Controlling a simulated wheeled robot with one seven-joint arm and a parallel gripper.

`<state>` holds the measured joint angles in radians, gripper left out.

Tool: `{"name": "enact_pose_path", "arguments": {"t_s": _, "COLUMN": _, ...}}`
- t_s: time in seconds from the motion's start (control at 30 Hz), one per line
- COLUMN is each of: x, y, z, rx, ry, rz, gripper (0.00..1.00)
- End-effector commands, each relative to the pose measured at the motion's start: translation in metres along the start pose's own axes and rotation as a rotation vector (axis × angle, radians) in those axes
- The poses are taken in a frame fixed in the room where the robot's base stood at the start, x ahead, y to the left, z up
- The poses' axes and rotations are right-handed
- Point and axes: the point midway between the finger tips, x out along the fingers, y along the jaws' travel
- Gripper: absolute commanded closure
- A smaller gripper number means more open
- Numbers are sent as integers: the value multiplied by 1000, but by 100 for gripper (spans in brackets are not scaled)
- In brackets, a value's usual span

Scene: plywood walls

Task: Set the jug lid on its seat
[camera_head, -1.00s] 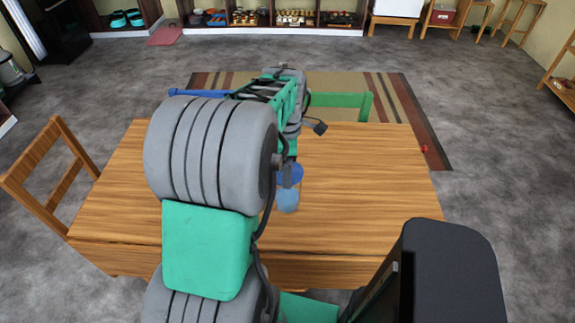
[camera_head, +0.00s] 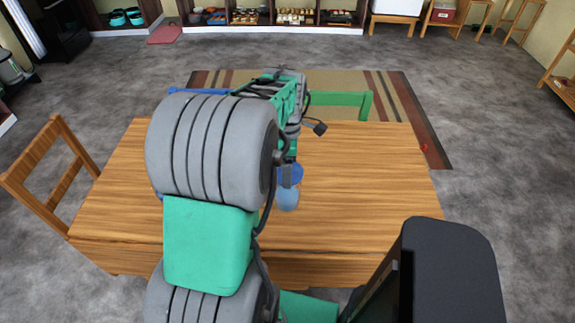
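A translucent blue jug (camera_head: 288,200) stands on the wooden table, just right of my arm. A darker blue lid (camera_head: 297,175) shows at the jug's top, partly covered by my gripper. I cannot tell whether the lid is seated or slightly above the rim. My gripper (camera_head: 289,178) points down at the lid, with a grey finger in front of it. The other finger and the grip itself are hidden, so I cannot tell if it is shut on the lid. My arm hides the jug's left side.
The table (camera_head: 365,190) is clear to the right of the jug. A wooden chair (camera_head: 55,170) stands at the left and a green chair (camera_head: 345,99) at the far side. A blue piece shows at the arm's left edge. My arm hides much of the table's left half.

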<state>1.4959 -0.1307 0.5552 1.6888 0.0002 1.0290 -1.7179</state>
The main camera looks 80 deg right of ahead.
Motion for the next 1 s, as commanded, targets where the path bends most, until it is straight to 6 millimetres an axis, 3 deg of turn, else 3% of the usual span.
{"name": "enact_pose_path", "arguments": {"t_s": 0.07, "x": 0, "y": 0, "z": 0, "rx": 0, "ry": 0, "rz": 1, "gripper": 62}}
{"name": "enact_pose_path", "arguments": {"t_s": 0.1, "x": 0, "y": 0, "z": 0, "rx": 0, "ry": 0, "rz": 1, "gripper": 15}}
{"name": "enact_pose_path", "arguments": {"t_s": 0.3, "x": 0, "y": 0, "z": 0, "rx": 0, "ry": 0, "rz": 1, "gripper": 0}}
{"name": "enact_pose_path", "arguments": {"t_s": 0.57, "x": -4, "y": 1, "z": 0, "rx": 0, "ry": 0, "rz": 2, "gripper": 0}}
{"name": "enact_pose_path", "arguments": {"t_s": 1.0, "x": -76, "y": 1, "z": 0, "rx": 0, "ry": 0, "rz": 3, "gripper": 0}}
